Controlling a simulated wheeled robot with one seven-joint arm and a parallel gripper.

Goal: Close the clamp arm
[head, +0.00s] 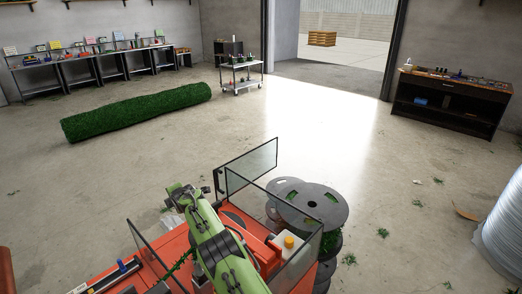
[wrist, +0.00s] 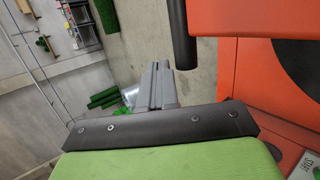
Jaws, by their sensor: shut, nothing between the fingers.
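My gripper (wrist: 157,80) shows in the wrist view as grey fingers, shut with nothing between them, beyond the black-edged green part of my arm. An orange machine (wrist: 233,75) stands to its right in that view, with a dark round-ended bar (wrist: 180,35) just above and right of the fingers, apart from them in the picture. I cannot tell whether this bar is the clamp arm. In the head view my green arm reaches over the orange machine (head: 262,250) and hides part of it. I cannot make out the clamp arm or my fingers there.
Clear framed guard panels (head: 250,168) stand around the machine. Dark spools (head: 318,207) are stacked at its right. A green roll (head: 138,110) lies on the floor, with a trolley (head: 242,78) behind it. A workbench (head: 450,102) stands at the right. The middle floor is clear.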

